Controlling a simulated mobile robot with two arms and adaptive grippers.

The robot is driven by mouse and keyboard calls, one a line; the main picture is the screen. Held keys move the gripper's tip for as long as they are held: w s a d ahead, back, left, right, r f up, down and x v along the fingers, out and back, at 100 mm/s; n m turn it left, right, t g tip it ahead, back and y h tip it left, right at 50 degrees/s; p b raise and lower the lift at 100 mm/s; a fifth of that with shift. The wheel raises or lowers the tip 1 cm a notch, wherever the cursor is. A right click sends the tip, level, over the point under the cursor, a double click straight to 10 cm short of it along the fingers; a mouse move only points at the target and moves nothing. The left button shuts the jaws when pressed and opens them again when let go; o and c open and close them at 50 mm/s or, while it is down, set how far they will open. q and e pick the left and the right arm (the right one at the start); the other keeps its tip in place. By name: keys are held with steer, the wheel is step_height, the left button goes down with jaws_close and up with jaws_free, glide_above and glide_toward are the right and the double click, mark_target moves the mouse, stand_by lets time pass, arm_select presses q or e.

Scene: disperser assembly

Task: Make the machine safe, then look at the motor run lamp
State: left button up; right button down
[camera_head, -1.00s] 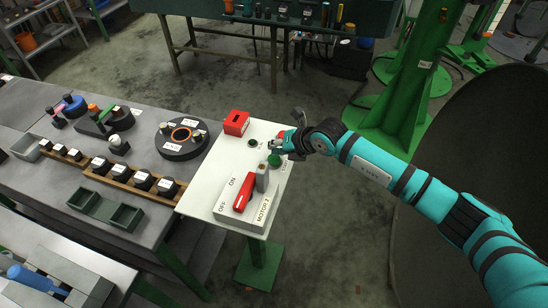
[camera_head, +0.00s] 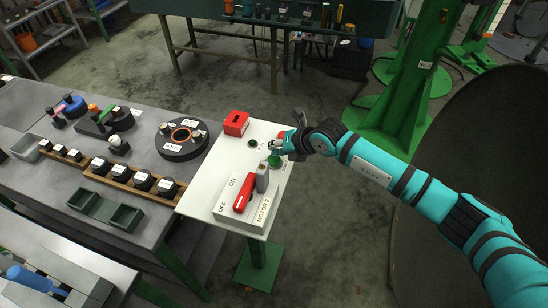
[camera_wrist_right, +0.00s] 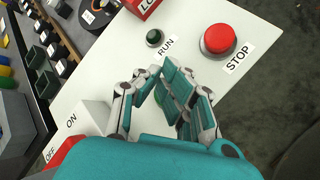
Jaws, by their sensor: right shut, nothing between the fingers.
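The white motor panel (camera_head: 200,200) stands on a green post, with a switch box marked ON, OFF and MOTOR 2. My left gripper is out of view.
A red box (camera_head: 236,123) stands at the panel's far edge. The grey bench (camera_head: 60,170) at left holds weights, racks and a black ring fixture (camera_head: 182,153). A green column (camera_head: 410,90) stands behind my right arm.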

mark_target(276, 157)
steer(key=shift+f+b, duration=0.3)
steer(key=shift+f, duration=0.1)
steer(key=shift+s+f+b, duration=0.1)
steer(key=shift+f+b, duration=0.65)
steer(key=shift+f, duration=0.3)
stand_by(0.7)
steer(key=shift+r, duration=0.15)
steer(key=shift+r+p, duration=1)
steer(key=shift+r, duration=0.3)
steer(key=shift+r+p, duration=1.8)
steer(key=shift+r, duration=0.75)
